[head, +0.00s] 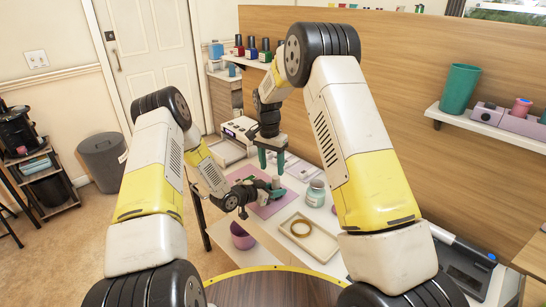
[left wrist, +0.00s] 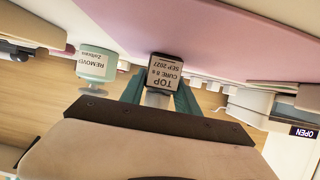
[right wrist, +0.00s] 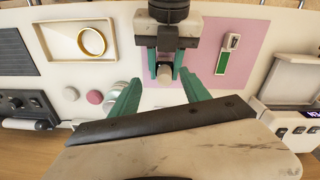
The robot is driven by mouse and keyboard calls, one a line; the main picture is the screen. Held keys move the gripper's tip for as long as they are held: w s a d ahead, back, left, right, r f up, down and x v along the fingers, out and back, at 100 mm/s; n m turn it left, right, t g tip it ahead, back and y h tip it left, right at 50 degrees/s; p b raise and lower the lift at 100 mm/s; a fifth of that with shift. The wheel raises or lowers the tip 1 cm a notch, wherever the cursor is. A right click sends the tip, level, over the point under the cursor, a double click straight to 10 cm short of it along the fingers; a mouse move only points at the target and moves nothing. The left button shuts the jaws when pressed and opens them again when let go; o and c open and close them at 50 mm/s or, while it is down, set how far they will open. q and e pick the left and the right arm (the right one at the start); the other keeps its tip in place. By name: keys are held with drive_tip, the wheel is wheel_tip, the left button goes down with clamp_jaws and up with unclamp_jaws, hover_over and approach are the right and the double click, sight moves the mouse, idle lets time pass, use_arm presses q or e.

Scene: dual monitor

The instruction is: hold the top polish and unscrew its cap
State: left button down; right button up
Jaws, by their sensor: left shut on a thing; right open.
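The top polish is a dark bottle with a white label reading TOP (left wrist: 165,74), upright over the pink mat; the left wrist view turns it upside down. My left gripper (head: 270,189) is shut on it from the side; it also shows in the right wrist view (right wrist: 165,66). The pale grey cap (right wrist: 164,76) sticks up between the left fingers and shows in the head view (head: 276,181). My right gripper (head: 272,168) points down above the cap, open and empty. In the right wrist view its fingers (right wrist: 160,95) are wide apart, with the cap beyond them.
The pink mat (head: 267,209) lies under the bottle on the white desk. A remover jar (head: 316,194) and a cream tray (head: 323,241) with a gold ring (head: 301,228) stand to the right. A purple bowl (head: 242,237) is in front. A white device (head: 233,143) stands behind.

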sight(276, 177)
wheel_tip(276, 177, up, 4)
drive_tip(key=w+m, duration=0.2)
drive_tip(key=m, duration=0.3)
drive_tip(key=shift+t+h, duration=0.3)
drive_tip(key=f, duration=0.4)
drive_tip(key=d+f, duration=0.1)
drive_tip(key=f, duration=0.6)
drive_tip(key=shift+w+d+f, duration=0.25)
drive_tip(key=shift+w+f, duration=0.05)
drive_tip(key=shift+f, duration=0.1)
